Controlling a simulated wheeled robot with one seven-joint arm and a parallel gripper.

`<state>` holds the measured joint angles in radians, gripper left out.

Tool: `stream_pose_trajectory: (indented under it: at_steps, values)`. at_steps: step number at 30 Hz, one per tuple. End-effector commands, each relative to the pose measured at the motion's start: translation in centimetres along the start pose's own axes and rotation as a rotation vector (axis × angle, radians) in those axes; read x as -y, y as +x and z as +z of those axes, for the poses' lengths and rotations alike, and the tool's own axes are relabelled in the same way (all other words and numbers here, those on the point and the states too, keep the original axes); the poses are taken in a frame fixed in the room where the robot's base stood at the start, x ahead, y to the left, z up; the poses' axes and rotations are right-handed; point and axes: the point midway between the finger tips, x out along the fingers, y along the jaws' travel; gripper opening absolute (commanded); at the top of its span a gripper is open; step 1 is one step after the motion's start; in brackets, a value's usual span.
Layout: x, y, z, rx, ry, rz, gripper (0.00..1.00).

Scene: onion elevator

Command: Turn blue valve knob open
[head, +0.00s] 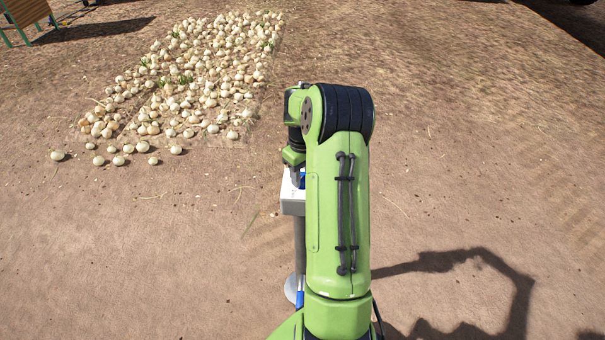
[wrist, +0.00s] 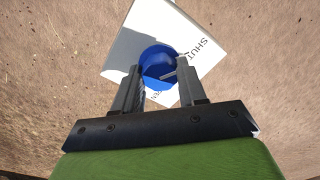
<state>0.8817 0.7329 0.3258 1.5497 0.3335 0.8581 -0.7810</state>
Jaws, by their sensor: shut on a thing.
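The blue valve knob (wrist: 158,58) sits on top of a white box (wrist: 192,25) in the wrist view. The box face carries the printed word "SHUT" (wrist: 197,46) on the right and another word, partly hidden, below the knob. A pale pointer line on the knob runs toward the right finger. My gripper (wrist: 161,78) is shut on the knob, one finger on each side of it. In the head view the white box (head: 292,203) stands on a grey post, and my arm hides most of the knob.
A spread of pale onions (head: 205,80) lies at the upper left. A wooden structure with green legs (head: 25,12) stands at the far left corner. The ground on the right is open.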

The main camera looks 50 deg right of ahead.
Motion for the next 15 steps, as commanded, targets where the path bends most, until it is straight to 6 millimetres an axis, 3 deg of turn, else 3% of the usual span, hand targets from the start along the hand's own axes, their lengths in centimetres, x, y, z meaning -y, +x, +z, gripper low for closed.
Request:
stream_pose_trajectory:
  at_steps: [8, 15]
  values:
    - [0.0, -0.08, -0.01, 0.0, 0.042, 0.001, 0.11]
    - [0.01, -0.15, -0.02, 0.0, 0.185, 0.001, 0.11]
